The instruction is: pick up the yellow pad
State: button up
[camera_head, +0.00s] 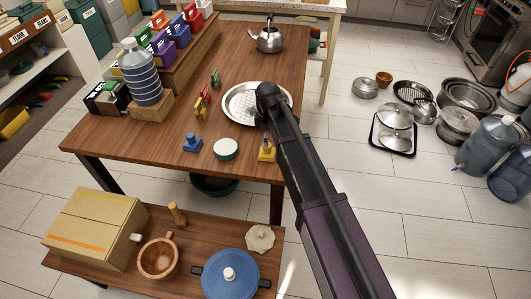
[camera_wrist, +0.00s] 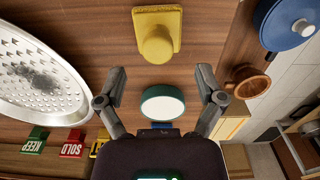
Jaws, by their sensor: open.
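The yellow pad (camera_wrist: 157,35) is a flat square plate with a rounded knob, lying on the wooden table. In the head view the yellow pad (camera_head: 266,152) is near the table's front edge, just left of my arm. My gripper (camera_wrist: 160,72) is open and empty in the wrist view, its two fingers spread wide. The pad lies beyond the fingertips at the top of that view, not between them. A round green tin with a pale top (camera_wrist: 163,103) shows between the fingers, below them on the table. My arm hides my gripper in the head view.
A perforated metal pan (camera_wrist: 35,80) lies beside the left finger. A blue pad (camera_head: 192,143) stands left of the round tin (camera_head: 225,149). A lower bench in front holds a blue pot (camera_head: 230,275), a wooden bowl (camera_head: 158,259) and a cardboard box (camera_head: 95,230).

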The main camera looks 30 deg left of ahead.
aim_at(267, 150)
jog(key=shift+a+f+b, duration=0.1)
jog(key=shift+f+b, duration=2.5)
jog(key=shift+b, duration=0.05)
grip_shut()
